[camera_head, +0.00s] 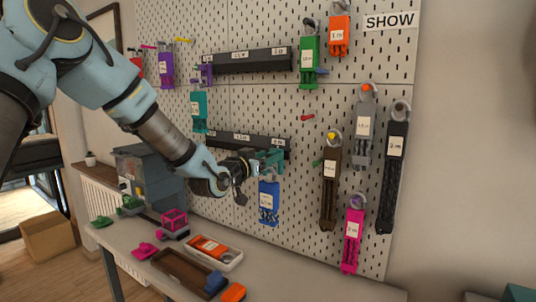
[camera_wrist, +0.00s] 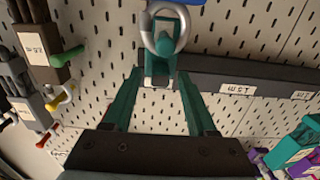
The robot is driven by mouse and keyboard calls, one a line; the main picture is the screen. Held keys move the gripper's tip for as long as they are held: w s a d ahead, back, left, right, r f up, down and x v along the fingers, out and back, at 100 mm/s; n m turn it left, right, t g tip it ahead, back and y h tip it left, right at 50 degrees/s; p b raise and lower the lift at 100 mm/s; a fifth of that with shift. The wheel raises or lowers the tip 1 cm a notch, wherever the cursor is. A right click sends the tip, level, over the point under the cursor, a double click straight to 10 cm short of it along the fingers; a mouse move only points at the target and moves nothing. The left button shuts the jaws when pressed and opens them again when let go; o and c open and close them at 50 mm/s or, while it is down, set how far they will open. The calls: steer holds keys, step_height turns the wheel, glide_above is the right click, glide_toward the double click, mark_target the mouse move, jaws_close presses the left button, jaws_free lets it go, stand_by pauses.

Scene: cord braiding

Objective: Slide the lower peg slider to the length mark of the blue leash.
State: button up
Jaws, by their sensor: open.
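The lower rail (camera_head: 225,139) is a dark bar with white length labels on the pegboard. It also shows in the wrist view (camera_wrist: 215,82), upside down. The teal lower peg slider (camera_wrist: 158,66) is at one end of this rail, with a grey ring around its peg. My gripper (camera_head: 266,162) is at the rail's right end in the head view, with teal fingers. In the wrist view, my gripper (camera_wrist: 160,82) is open with a finger on each side of the slider. The blue leash (camera_head: 268,203) hangs just below; its label is too small to read.
An upper rail (camera_head: 245,62) holds a purple slider (camera_head: 206,74). A green leash (camera_head: 309,62), a brown leash (camera_head: 330,180) and a pink leash (camera_head: 352,238) hang to the right. A table (camera_head: 300,280) with trays stands below. Bare pegboard lies around the blue leash.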

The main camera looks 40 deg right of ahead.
jaws_close()
stand_by(0.5)
stand_by(1.0)
